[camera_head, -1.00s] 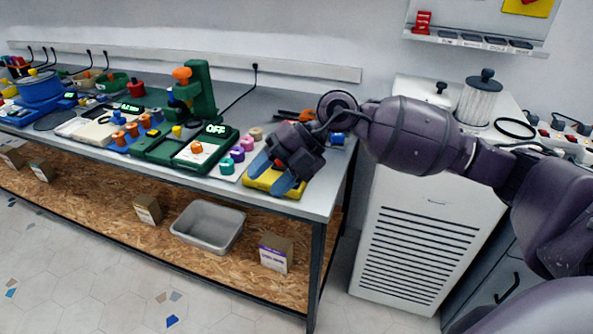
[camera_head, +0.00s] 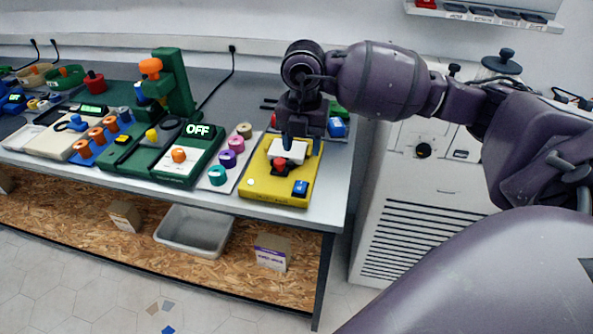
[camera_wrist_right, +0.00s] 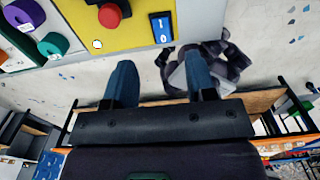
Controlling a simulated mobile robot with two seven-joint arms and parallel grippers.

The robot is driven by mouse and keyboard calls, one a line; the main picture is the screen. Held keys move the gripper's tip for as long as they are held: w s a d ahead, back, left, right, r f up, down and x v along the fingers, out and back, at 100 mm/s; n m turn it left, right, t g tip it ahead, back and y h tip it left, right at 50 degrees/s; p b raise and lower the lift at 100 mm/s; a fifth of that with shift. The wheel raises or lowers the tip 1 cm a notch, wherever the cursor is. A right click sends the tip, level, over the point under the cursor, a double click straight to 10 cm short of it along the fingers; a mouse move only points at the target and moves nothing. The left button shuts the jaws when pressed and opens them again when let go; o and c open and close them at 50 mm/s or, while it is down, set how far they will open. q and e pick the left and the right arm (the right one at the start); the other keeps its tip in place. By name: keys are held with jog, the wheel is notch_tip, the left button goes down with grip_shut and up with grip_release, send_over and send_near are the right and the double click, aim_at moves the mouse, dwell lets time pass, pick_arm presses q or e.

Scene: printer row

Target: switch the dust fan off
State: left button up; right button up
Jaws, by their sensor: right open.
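A yellow unit (camera_head: 285,192) sits at the right end of the workbench, with a red knob (camera_head: 280,163), a white block and a blue rocker switch (camera_head: 300,188) near its front right corner. I cannot read a fan label on it. The wrist view shows the switch (camera_wrist_right: 161,27) with 1 and 0 marks; which side is pressed is unclear. My right gripper (camera_head: 302,141) is over the back of the yellow unit, fingers pointing down. In the wrist view the open, empty blue fingers (camera_wrist_right: 161,82) appear below the switch, apart from it. My left gripper is out of view.
Coloured knobs (camera_head: 228,158) stand left of the yellow unit. A green device (camera_head: 186,155) there displays OFF. A white vented cabinet (camera_head: 420,185) stands right of the bench, beyond a gap. A grey bin (camera_head: 195,228) is on the shelf below.

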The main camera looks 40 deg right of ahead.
aim_at(302, 181)
jog(key=f, duration=0.3)
jog(key=shift+s, duration=0.2)
notch_tip(302, 181, down, 5)
jog(key=shift+f+b, duration=0.2)
jog(key=shift+b, duration=0.4)
jog(key=shift+w+f, duration=0.1)
jog(key=shift+f, duration=0.6)
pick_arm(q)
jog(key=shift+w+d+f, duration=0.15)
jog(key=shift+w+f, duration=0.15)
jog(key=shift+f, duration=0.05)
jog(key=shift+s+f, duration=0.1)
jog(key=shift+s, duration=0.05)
